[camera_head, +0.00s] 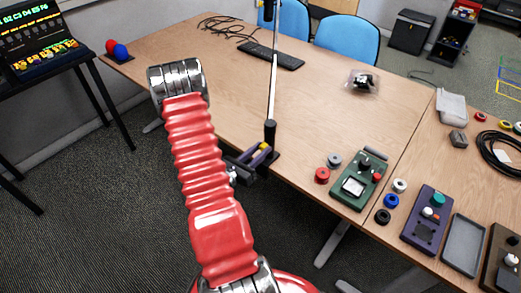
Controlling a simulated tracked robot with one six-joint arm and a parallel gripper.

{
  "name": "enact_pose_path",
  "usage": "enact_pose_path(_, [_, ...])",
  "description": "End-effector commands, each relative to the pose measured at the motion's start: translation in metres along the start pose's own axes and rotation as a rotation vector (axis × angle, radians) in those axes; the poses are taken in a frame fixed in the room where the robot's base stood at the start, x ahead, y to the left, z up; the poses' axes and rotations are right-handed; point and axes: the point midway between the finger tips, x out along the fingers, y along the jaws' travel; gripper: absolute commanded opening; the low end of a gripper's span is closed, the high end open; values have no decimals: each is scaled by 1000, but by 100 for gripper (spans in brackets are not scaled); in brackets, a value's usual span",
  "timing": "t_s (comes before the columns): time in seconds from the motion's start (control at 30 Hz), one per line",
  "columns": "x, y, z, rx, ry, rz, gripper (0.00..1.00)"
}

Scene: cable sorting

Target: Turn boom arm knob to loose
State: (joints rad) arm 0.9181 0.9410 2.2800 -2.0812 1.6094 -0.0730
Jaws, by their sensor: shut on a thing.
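The boom arm (272,88) is a thin upright pole with a dark collar at its foot, at the table's near edge. My gripper (262,151) is at the foot of the pole, partly hidden behind my red arm. Its dark fingers are close together around a small yellowish part, which seems to be the boom arm knob (264,147). The knob is mostly covered by the fingers, and I cannot tell which way it is turned. The top of the pole is cut off by the picture's upper edge.
The wooden table (320,100) has a black keyboard (271,56) and a tangled black cable (222,27) at the back. A green control box (357,182) and several coloured knobs stand right of the boom arm. Blue chairs (347,37) stand behind. The table's middle is clear.

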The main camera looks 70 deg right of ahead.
Motion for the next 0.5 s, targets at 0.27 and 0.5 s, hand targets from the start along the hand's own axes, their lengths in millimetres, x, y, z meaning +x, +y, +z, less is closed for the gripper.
enact_pose_path(0.27, [0, -3, 0, 56, 0, -7, 3])
enact_pose_path(0.5, [0, -4, 0, 139, 0, -8, 3])
